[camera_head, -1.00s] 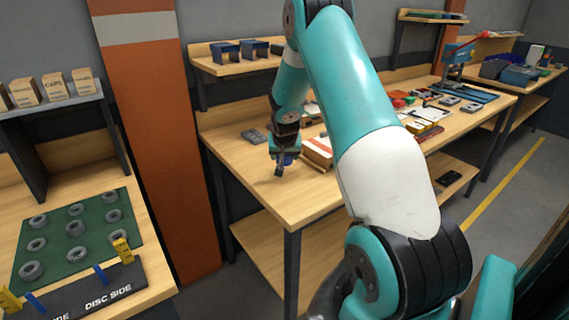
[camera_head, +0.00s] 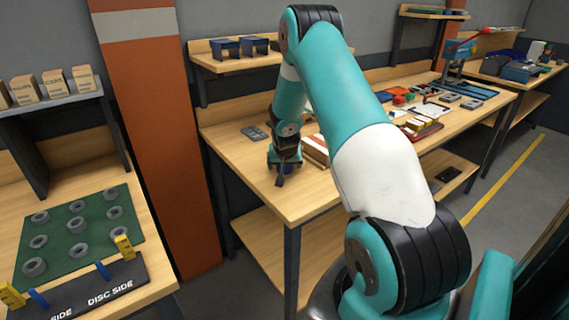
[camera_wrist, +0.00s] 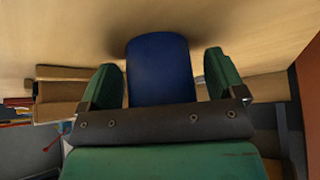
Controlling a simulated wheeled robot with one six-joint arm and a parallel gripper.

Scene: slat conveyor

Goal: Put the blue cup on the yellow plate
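The blue cup (camera_wrist: 160,70) stands between the two green fingers of my gripper (camera_wrist: 163,82) in the wrist view. A narrow gap shows between the cup and the right finger; the left finger looks very near its side, and I cannot tell if it touches. In the head view my gripper (camera_head: 281,176) is low over the left end of the wooden workbench (camera_head: 300,205), and a bit of blue shows there, mostly hidden by my gripper. I see no yellow plate in either view.
A stack of boards or books (camera_head: 316,150) lies just right of my gripper. A dark grey flat item (camera_head: 254,132) lies behind it. Several parts and trays cover the bench's right half. An orange pillar (camera_head: 160,130) stands left. The bench's front left corner is clear.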

